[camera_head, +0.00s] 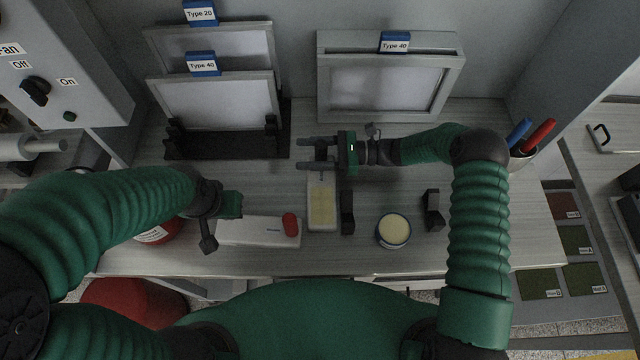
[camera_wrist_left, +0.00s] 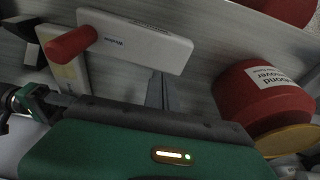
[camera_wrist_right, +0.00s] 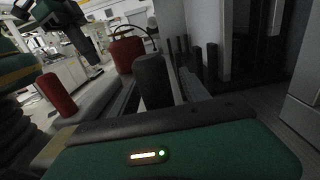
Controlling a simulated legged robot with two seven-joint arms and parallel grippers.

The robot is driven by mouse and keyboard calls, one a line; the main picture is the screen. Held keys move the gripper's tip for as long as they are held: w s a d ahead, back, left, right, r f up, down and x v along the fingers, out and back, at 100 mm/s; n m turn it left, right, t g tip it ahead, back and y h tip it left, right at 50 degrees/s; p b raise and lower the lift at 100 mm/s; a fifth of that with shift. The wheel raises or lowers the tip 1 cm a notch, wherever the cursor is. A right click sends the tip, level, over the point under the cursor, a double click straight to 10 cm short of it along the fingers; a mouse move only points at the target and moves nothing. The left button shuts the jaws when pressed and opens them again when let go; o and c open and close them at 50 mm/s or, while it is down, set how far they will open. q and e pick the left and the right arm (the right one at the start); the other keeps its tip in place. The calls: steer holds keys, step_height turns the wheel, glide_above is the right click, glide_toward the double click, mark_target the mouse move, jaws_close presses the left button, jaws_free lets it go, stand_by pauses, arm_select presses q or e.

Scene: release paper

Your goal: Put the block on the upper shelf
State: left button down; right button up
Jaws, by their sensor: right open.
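I cannot tell for sure which thing is the block. A small black block-like piece (camera_head: 433,211) stands right of the round cup, and a narrow black piece (camera_head: 347,212) stands beside the pale yellow tray (camera_head: 322,222). My right gripper (camera_head: 306,154) is open, its two fingers pointing left above the back end of that tray, with nothing visible between them. My left gripper (camera_head: 230,206) hangs over the white device with a red knob (camera_head: 258,232). That device also shows in the left wrist view (camera_wrist_left: 140,43). The state of the left fingers is unclear. No upper shelf is clearly visible.
Framed panels labelled Type 20 and Type 40 (camera_head: 220,103) stand in a black rack at back left. Another frame (camera_head: 459,75) leans at back right. A cup with cream contents (camera_head: 393,231), a red labelled container (camera_wrist_left: 262,98) and a pen holder (camera_head: 524,150) stand around.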

steer(key=shift+d, duration=0.4)
steer(key=c, duration=1)
jaws_close()
steer(key=shift+a, duration=0.1)
steer(key=shift+a, duration=0.1)
